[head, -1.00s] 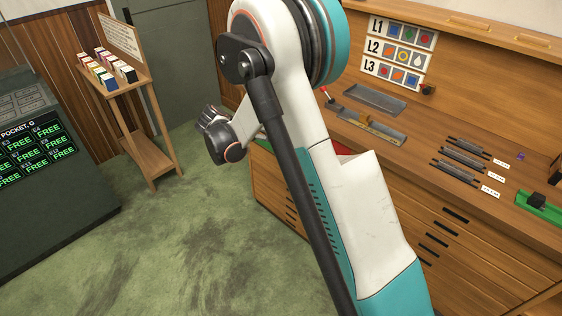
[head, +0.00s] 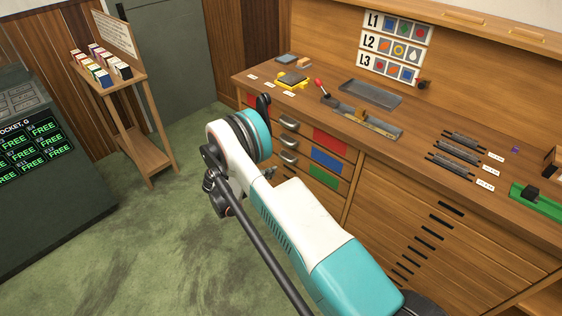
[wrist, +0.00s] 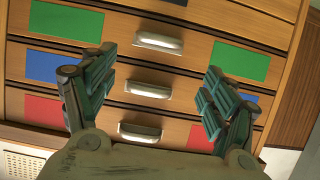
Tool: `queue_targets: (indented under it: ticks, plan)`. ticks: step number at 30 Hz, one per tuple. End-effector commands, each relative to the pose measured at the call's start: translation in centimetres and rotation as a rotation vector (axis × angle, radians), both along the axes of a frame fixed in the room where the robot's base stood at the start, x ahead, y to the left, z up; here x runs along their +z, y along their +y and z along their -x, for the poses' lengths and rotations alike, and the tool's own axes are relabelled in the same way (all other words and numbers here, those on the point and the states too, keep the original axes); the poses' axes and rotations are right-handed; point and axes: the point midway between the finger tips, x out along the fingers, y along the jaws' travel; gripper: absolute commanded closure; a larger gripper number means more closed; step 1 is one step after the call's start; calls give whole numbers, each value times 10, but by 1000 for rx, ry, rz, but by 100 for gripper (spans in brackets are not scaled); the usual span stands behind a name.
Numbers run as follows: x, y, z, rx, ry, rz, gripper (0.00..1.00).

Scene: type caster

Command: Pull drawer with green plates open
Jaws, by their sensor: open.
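The drawer with green plates (wrist: 240,60) is at the top of the wrist view, with a metal handle (wrist: 159,42) between its two plates. It looks shut. In the head view its right green plate (head: 324,178) is the lowest of the three colours, and its handle (head: 288,157) shows beside my arm. My gripper (wrist: 160,60) is open and empty in the wrist view. Its fingers spread either side of the handle column, with the blue drawer's handle (wrist: 147,88) between them. I see no contact with a handle. In the head view my arm largely hides the gripper.
Drawers with blue plates (head: 328,162) and red plates (head: 330,142) are stacked above the green one, both looking shut. The wooden counter (head: 440,125) above carries trays and small tools. A wooden stand (head: 140,150) is at the left. Green floor in front is clear.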

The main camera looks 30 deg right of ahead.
Motion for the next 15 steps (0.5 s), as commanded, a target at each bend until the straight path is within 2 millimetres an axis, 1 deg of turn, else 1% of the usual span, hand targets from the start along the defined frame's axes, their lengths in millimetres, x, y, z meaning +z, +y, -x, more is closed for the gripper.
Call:
queue_targets:
  ticks: [1, 9, 15]
  plan:
    - [-6, -9, -2, -3, 0, 0, 21]
    - [-27, -56, -19, -3, 1, -1, 21]
    - [-39, -85, -30, -1, 2, 0, 21]
